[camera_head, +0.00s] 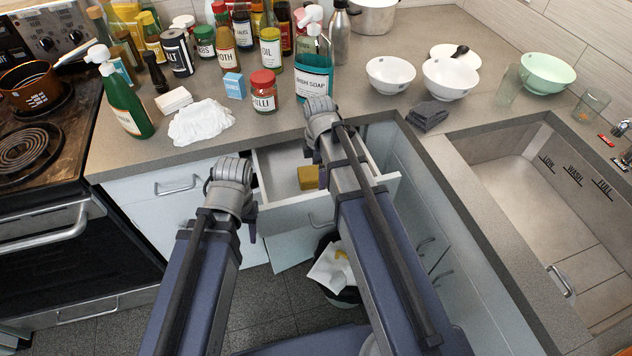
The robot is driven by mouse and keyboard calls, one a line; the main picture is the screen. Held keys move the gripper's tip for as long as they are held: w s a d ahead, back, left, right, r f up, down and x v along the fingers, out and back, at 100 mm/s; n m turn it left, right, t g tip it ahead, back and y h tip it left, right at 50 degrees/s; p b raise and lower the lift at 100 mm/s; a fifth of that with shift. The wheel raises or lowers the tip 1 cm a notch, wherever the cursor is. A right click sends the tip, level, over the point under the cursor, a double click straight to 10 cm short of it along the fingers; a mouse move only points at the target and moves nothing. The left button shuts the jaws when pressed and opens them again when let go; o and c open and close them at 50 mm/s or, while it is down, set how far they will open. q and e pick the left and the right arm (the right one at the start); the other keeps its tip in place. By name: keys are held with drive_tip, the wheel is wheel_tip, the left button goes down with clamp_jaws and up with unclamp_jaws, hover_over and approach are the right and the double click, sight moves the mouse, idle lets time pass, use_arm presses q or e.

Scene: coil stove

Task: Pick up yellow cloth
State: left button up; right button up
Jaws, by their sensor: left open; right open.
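A small folded yellow-brown piece (308,178), which looks like the yellow cloth, lies inside the pulled-out drawer (275,160) below the counter. My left gripper (230,172) is to the left of the drawer, near its front left corner, apart from the cloth. My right gripper (320,108) is above the drawer's back right part, close to the counter edge. Both are open and I see nothing held; their fingers are hard to make out. My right arm crosses in front of the drawer's right part and hides some of it.
A white cloth (201,121) and a dark grey folded cloth (428,116) lie on the counter. Bottles and jars, such as the dish soap (313,70), crowd the back. A bin (335,270) with a yellow scrap stands under the drawer. The stove (40,130) is left, the sink (545,215) right.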

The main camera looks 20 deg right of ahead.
drive_tip(key=shift+c, duration=0.4)
drive_tip(key=c, duration=1.1)
drive_tip(key=shift+c, duration=0.2)
wheel_tip(320, 180, up, 10)
drive_tip(key=p, duration=1)
